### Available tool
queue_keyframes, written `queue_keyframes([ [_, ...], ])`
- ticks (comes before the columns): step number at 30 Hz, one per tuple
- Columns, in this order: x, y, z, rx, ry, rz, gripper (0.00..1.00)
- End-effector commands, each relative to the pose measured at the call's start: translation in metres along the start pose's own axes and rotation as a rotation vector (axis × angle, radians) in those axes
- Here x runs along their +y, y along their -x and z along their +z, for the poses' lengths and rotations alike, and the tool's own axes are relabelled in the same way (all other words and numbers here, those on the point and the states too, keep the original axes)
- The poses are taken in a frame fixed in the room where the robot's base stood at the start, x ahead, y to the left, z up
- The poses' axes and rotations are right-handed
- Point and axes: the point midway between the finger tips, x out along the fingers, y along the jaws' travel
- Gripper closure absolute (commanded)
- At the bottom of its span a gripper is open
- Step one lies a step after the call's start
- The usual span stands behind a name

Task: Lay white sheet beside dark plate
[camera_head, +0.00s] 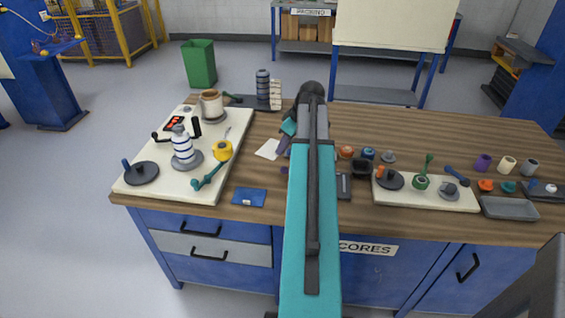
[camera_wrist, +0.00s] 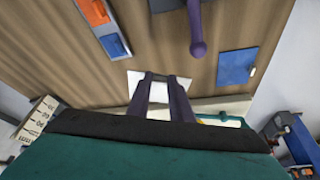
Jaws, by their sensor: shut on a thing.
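The white sheet (camera_head: 267,149) lies on the wooden bench, just right of the cream board; it also shows in the wrist view (camera_wrist: 135,84). My gripper (camera_head: 283,147) is at the sheet's right side, partly hidden by my arm. In the wrist view, the purple fingers of my gripper (camera_wrist: 165,79) are shut on the sheet, with white showing between them. Several dark plates are in view, and I cannot tell which one is meant: a round one (camera_head: 141,174) on the cream board, a flat one (camera_head: 246,102) behind, and a round one (camera_head: 391,181) at right.
The cream board (camera_head: 180,190) at left holds a striped bottle, a mug and a yellow part. A blue pouch (camera_head: 249,197) lies in front of the sheet. A smaller board (camera_head: 440,200) and a grey tray (camera_head: 508,208) are at right. The back right of the bench is clear.

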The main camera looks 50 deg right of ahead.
Motion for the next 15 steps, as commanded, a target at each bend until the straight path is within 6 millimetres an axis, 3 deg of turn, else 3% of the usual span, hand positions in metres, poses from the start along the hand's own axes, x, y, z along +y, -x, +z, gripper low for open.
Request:
queue_keyframes([
  [9, 0.0, -0.032, 0.014, 0.0, -0.001, -0.001, 1.0],
  [15, 0.001, -0.037, 0.016, 0.001, -0.001, 0.001, 1.0],
])
